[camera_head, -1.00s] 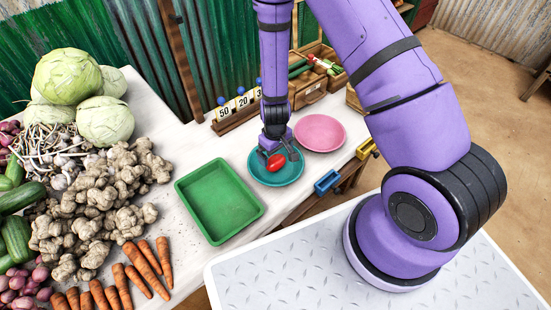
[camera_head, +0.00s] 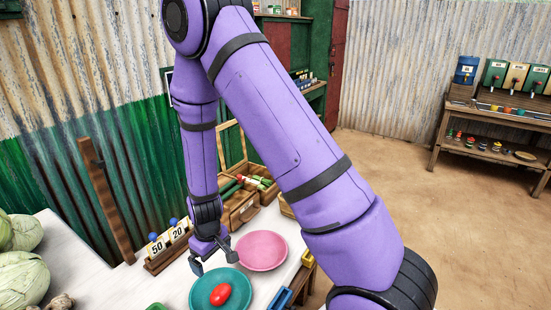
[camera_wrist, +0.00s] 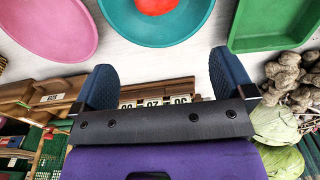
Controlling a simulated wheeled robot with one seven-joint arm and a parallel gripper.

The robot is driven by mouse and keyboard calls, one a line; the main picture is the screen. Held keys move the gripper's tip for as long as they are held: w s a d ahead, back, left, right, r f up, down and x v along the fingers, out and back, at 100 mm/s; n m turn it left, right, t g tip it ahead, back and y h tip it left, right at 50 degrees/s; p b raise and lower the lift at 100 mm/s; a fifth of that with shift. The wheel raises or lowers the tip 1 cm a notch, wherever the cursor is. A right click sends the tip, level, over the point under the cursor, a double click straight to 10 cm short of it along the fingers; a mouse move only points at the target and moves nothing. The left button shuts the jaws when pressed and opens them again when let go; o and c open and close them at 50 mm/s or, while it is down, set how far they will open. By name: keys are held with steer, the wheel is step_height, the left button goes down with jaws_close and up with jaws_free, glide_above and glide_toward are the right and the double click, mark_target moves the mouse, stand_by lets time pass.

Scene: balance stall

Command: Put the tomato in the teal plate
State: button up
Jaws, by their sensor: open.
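The red tomato (camera_head: 221,294) lies in the teal plate (camera_head: 202,289) on the white table. The wrist view shows the tomato (camera_wrist: 157,5) at its top edge, inside the teal plate (camera_wrist: 150,33). My gripper (camera_head: 214,262) is open and empty, above the table just behind the teal plate and apart from the tomato. In the wrist view its two dark fingers (camera_wrist: 160,80) are spread wide with nothing between them.
A pink plate (camera_head: 262,251) sits right of my gripper. Number cards in a wooden rack (camera_head: 168,246) stand behind it. A blue handle (camera_head: 280,299) is at the table edge.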

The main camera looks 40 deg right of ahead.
steer(key=s+d+r+m+t+y, duration=0.1)
steer(key=s+r, duration=0.1)
steer(key=r, duration=1)
steer(key=s+d+r+t, duration=0.1)
steer(key=r, duration=1.1)
steer(key=s+d+r+m+t, duration=0.1)
steer(key=s+d+r, duration=0.1)
steer(key=s+r, duration=0.6)
steer(key=s+d+r+m+t+h, duration=0.1)
steer(key=s+d+r+t, duration=0.1)
steer(key=s+r, duration=0.5)
steer(key=s+d, duration=0.1)
steer(key=s, duration=0.3)
steer(key=shift+r, duration=0.35)
